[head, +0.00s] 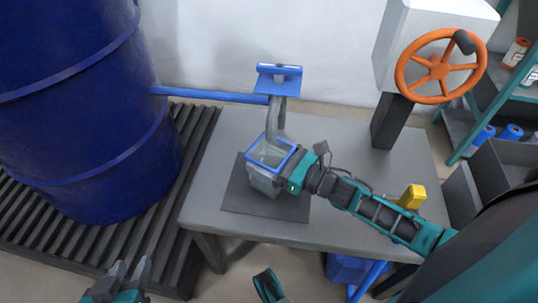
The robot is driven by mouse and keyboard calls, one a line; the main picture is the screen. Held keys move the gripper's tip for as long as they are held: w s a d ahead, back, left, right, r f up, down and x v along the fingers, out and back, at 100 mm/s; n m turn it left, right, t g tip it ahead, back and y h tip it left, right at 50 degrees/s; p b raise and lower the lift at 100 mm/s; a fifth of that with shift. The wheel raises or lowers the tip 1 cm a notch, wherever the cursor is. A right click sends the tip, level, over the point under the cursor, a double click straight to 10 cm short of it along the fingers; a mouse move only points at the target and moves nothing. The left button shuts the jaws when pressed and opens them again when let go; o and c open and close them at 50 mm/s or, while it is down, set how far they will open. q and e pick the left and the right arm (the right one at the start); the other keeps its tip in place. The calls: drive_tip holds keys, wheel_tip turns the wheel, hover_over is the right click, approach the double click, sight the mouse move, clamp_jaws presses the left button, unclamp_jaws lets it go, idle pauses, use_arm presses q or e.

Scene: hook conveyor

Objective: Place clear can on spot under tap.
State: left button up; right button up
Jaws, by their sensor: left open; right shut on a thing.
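The clear can (264,178) has a blue rim and is on or just above the dark square spot (238,203) on the grey table; I cannot tell if it touches. The tap (278,120) has a blue handle, and its spout comes down at the far side of the can's rim. My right gripper (284,178) is shut on the can from the right and hides part of its side. My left gripper (128,276) is open and empty at the bottom left, in front of the table and away from the can.
A large blue barrel (85,100) stands on a dark slatted conveyor (60,240) at left. A blue pipe (205,95) runs to the tap. An orange handwheel (440,66) stands behind right, a yellow object (412,196) at the table's right. Shelves are far right. The table's left front is clear.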

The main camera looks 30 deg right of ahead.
drive_tip(key=shift+f, duration=0.2)
drive_tip(key=o, duration=1.2)
use_arm(q)
drive_tip(key=shift+f, duration=0.15)
use_arm(e)
drive_tip(key=shift+r, duration=0.15)
drive_tip(key=shift+r+p, duration=0.3)
drive_tip(key=shift+p, duration=0.05)
use_arm(q)
drive_tip(key=shift+a+r+p, duration=0.4)
drive_tip(key=shift+r+p, duration=0.1)
drive_tip(key=shift+p, duration=0.2)
use_arm(e)
drive_tip(key=v, duration=1.2)
drive_tip(key=shift+f, duration=0.15)
use_arm(q)
drive_tip(key=shift+s, duration=0.1)
